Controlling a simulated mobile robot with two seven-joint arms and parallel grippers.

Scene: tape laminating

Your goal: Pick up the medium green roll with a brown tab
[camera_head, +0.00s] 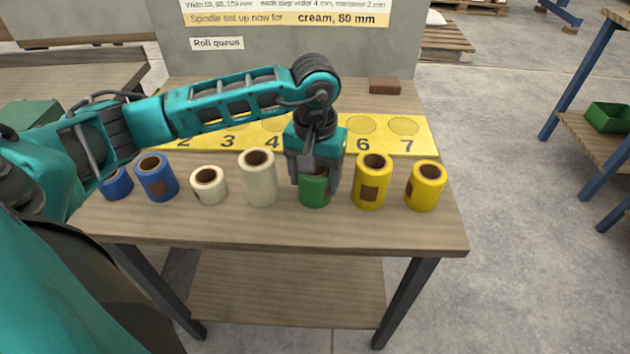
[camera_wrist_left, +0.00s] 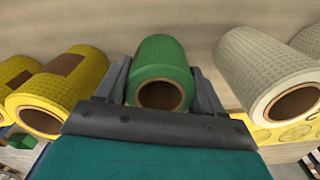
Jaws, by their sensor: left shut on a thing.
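The green roll (camera_head: 314,194) stands upright at the front of the table, between the taller cream roll and the taller yellow roll. My left gripper (camera_head: 315,183) reaches down over it from above, with its fingers on either side of it. In the left wrist view the green roll (camera_wrist_left: 161,55) sits between the two fingers, its brown core opening facing the camera. The gripper is shut on it. No brown tab shows clearly on its visible side; the gripper hides part of it. The roll appears to rest on the table. My right gripper is not in view.
Close by stand a cream roll (camera_head: 258,180) and a yellow roll (camera_head: 371,186) with a brown tab. A shorter yellow roll (camera_head: 425,190), a short cream roll (camera_head: 209,188) and blue rolls (camera_head: 158,180) complete the row. A numbered yellow strip (camera_head: 385,143) lies behind, with a brown block (camera_head: 384,86) beyond.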

